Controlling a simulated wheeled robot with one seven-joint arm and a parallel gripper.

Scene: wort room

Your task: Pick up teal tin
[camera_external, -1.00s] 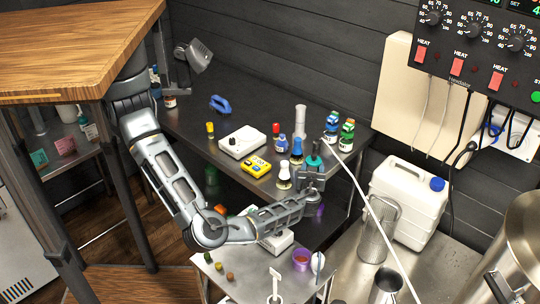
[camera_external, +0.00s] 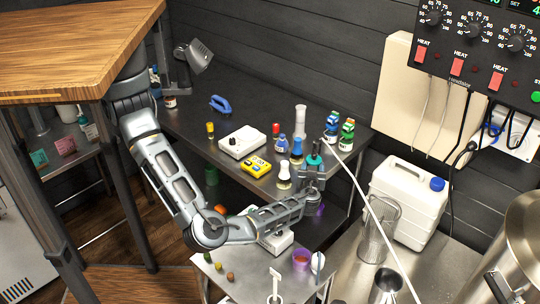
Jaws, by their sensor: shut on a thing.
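The teal tin (camera_external: 314,159) is near the front right edge of the dark bench, with a dark narrow top. My gripper (camera_external: 313,177) is at its lower part, shut on it, and the fingers and wrist hide its lower end. I cannot tell whether its bottom is clear of the bench.
A white-topped bottle (camera_external: 284,172) and a blue bottle (camera_external: 296,152) stand close to the left. A yellow device (camera_external: 255,167) lies farther left. A thin pale rod (camera_external: 372,212) slants past on the right.

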